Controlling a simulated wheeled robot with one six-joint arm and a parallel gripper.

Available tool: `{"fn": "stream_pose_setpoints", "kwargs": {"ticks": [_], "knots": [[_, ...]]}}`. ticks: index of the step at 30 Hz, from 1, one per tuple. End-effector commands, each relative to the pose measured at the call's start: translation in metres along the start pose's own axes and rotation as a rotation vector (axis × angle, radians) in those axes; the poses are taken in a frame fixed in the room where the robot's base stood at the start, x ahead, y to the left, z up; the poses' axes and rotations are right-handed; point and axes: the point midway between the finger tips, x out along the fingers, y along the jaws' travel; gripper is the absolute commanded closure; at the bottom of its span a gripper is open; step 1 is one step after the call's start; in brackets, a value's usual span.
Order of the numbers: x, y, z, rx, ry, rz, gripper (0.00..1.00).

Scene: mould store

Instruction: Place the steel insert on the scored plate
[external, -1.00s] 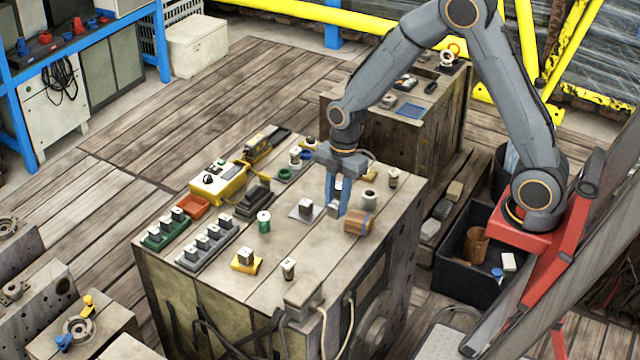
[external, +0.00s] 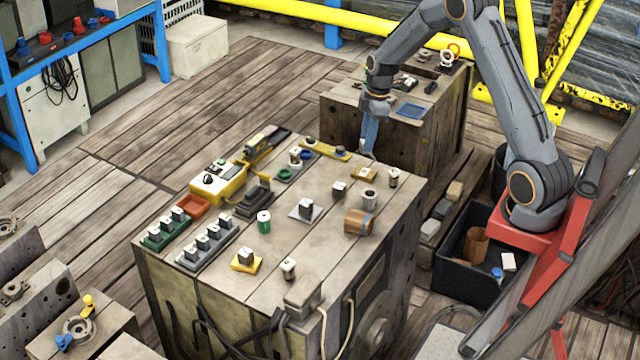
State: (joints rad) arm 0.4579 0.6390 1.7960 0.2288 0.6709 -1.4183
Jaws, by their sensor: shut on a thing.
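My gripper (external: 368,147), with blue fingers, is raised at the back right of the worktop, in front of the rear wooden cabinet. It is shut on a small grey block, apparently the steel insert (external: 366,156), which is mostly hidden at the fingertips and clear of the worktop. A pale thin plate (external: 294,214) lies mid-worktop with a dark, light-topped block (external: 306,208) on it. A small yellow-brown plate (external: 362,174) lies below and near my gripper. I cannot tell which plate is the scored one.
The worktop (external: 340,265) is crowded. The front-middle is fairly clear.

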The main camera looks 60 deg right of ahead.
Motion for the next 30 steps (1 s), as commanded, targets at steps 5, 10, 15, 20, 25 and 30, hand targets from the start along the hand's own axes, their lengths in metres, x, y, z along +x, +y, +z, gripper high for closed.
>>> {"fn": "stream_pose_setpoints", "kwargs": {"ticks": [5,10,15,20,25,30], "knots": [[0.026,-0.001,0.004,0.0,-0.001,-0.001,1.0],[0.037,-0.001,0.005,-0.002,0.0,-0.001,1.0],[0.058,-0.002,0.009,-0.001,0.0,-0.003,1.0],[0.074,-0.001,0.011,-0.002,0.0,0.001,1.0],[0.074,0.0,0.01,-0.002,0.0,0.001,1.0],[0.077,0.0,0.011,-0.002,0.0,0.001,1.0]]}}
